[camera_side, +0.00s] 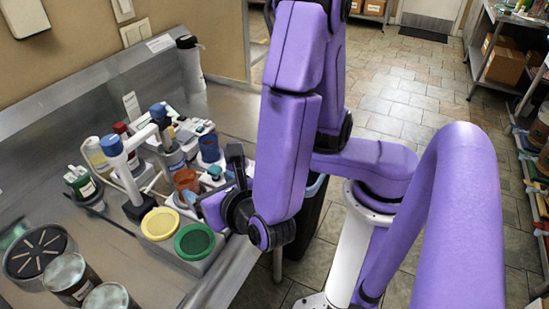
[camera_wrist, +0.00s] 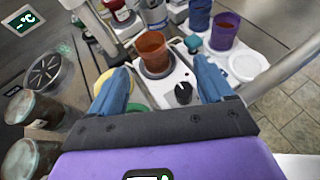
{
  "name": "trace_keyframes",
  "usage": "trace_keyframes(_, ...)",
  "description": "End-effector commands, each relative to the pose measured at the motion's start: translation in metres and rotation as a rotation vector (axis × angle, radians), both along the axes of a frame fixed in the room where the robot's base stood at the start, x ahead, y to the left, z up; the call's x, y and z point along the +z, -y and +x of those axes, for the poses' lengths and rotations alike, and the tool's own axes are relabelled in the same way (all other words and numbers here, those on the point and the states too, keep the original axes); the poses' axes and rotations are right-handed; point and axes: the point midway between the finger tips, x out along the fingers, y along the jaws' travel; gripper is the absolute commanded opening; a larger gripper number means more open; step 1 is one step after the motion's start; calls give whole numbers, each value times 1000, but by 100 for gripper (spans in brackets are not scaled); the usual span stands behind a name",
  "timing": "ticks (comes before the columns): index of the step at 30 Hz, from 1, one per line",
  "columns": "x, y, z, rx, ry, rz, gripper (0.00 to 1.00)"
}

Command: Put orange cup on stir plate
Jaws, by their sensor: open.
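The orange cup (camera_side: 186,181) is a reddish-brown, see-through cup. In the wrist view the orange cup (camera_wrist: 152,50) stands upright over the dark round top of the stir plate (camera_wrist: 160,88), a white box with a black knob in front. The cup's base appears to rest on that round top. My gripper (camera_wrist: 160,70) is open, with one blue finger on each side of the cup's line and nothing between them. The cup is just beyond the fingertips and apart from them. In the side view my gripper (camera_side: 212,184) is just right of the cup, partly hiding the stir plate.
A yellow lid (camera_side: 160,223) and a green lid (camera_side: 194,241) lie in front of the cup. A purple cup (camera_wrist: 224,30) and a white round dish (camera_wrist: 247,65) are at right. Bottles and a white stand (camera_side: 130,165) crowd the left. Dark jars (camera_side: 71,279) stand front left.

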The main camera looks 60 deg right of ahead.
Motion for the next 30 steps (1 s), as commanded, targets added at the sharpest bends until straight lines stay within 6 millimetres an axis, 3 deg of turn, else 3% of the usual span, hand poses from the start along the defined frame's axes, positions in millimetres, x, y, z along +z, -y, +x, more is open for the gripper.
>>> trace_keyframes(5,3,55,-6,-274,-90,201,81)
trace_keyframes(9,3,97,-25,-544,-177,417,81)
trace_keyframes(13,6,124,-50,-784,-251,626,81)
trace_keyframes(21,22,143,-100,-1210,-381,1042,81)
trace_keyframes(30,34,142,-119,-1377,-434,1216,81)
